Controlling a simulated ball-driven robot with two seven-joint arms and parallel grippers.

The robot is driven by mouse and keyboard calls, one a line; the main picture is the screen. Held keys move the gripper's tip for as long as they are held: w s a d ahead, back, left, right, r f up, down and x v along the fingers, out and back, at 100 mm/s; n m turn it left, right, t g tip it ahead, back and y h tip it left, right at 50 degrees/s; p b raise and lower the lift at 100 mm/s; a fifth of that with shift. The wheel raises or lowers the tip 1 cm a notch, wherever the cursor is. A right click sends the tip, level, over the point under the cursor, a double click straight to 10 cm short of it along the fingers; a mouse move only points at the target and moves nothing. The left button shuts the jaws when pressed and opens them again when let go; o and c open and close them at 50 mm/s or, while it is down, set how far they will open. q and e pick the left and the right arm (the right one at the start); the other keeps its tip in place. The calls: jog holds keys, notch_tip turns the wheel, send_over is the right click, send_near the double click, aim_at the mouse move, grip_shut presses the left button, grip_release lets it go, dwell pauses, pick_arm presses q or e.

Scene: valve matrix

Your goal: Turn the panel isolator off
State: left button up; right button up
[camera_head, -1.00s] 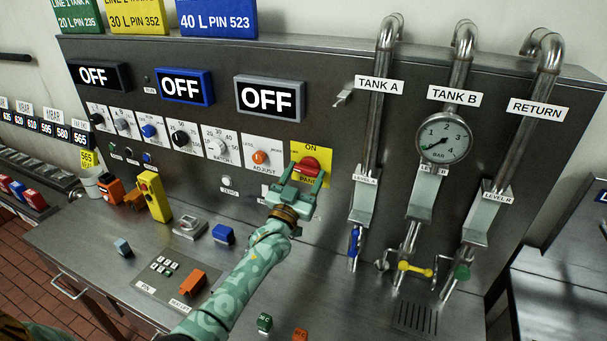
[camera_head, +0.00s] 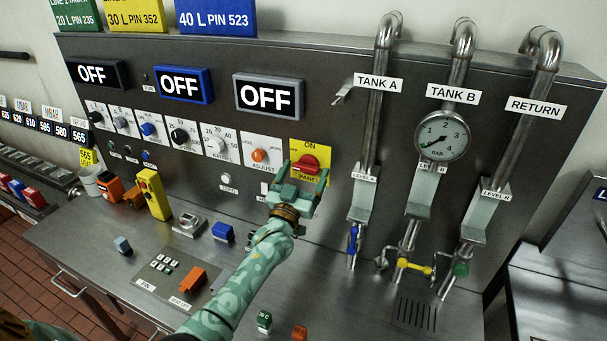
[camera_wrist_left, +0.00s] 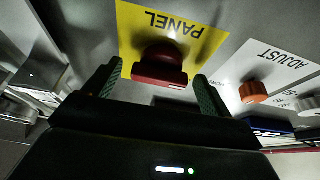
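The panel isolator is a red rotary knob (camera_head: 307,163) on a yellow plate (camera_head: 320,153) marked ON above and PANEL below. My left gripper (camera_head: 304,171) is in front of it with fingers spread. In the left wrist view the red knob (camera_wrist_left: 160,66) lies between and just beyond the two open fingertips (camera_wrist_left: 158,80), with a gap on each side. Its grip bar runs roughly crosswise there, and the PANEL lettering appears upside down. My right gripper is not in view.
An orange ADJUST knob (camera_head: 259,155) sits just left of the isolator, with more dials further left. The TANK A pipe (camera_head: 375,120) with its blue valve handle (camera_head: 353,240) stands close on the right. Three displays above read OFF. Buttons and small blocks occupy the bench below.

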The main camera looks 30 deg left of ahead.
pick_arm(q)
jog(key=v, duration=1.6)
jog(key=shift+s, duration=0.15)
jog(key=shift+f, duration=0.15)
